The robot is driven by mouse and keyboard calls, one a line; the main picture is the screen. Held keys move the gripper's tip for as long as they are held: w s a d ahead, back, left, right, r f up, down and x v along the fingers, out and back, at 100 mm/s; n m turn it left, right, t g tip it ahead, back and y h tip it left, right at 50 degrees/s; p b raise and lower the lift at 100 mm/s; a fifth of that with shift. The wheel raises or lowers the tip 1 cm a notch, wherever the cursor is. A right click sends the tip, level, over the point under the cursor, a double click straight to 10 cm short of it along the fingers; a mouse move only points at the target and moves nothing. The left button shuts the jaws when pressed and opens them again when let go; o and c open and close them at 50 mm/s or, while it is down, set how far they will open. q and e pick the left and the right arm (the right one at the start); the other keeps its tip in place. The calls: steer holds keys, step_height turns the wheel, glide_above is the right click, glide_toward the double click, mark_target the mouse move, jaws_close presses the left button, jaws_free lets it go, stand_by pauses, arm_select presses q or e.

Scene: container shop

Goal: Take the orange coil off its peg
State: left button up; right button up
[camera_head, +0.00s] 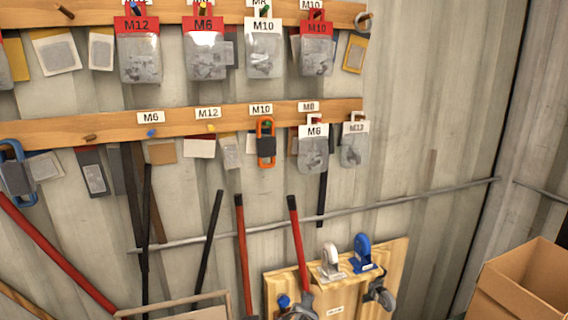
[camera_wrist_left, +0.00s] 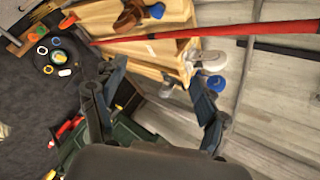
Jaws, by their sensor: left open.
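The orange coil (camera_head: 266,151), with a dark band around its middle, hangs on a green-tipped peg (camera_head: 268,124) under the M10 label (camera_head: 261,109) on the lower wooden rail. My left gripper (camera_wrist_left: 155,92) shows in the left wrist view with its two fingers spread apart and nothing between them. It is not in the head view, and I do not make out the orange coil in the wrist view, so their distance cannot be told. My right gripper is in neither view.
Bagged parts, including an M6 bag (camera_head: 313,151), hang right of the coil; a blue coil (camera_head: 17,175) hangs far left. Long red-handled tools (camera_head: 299,240) lean below. A wooden board (camera_head: 345,290) and a cardboard box (camera_head: 525,285) stand lower right.

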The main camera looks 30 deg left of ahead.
arm_select(q)
steer(key=w+a+r+m+t+y, duration=0.1)
steer(key=w+a+r+m+y, duration=0.2)
steer(key=r, duration=0.5)
steer(key=w+a+r+m+t+y, duration=0.1)
steer(key=w+a+r+m+y, duration=0.15)
steer(key=w+r, duration=0.4)
steer(key=m+y, duration=0.3)
steer(key=y, duration=0.1)
glide_toward(267, 144)
steer(key=shift+t, duration=0.3)
steer(key=p+x, duration=0.1)
steer(key=x, duration=0.2)
steer(key=p+x, duration=0.1)
steer(key=x, duration=0.3)
steer(key=f+p+x, duration=0.1)
steer(key=p+x, duration=0.1)
steer(key=x, duration=0.2)
steer(key=shift+a, duration=0.15)
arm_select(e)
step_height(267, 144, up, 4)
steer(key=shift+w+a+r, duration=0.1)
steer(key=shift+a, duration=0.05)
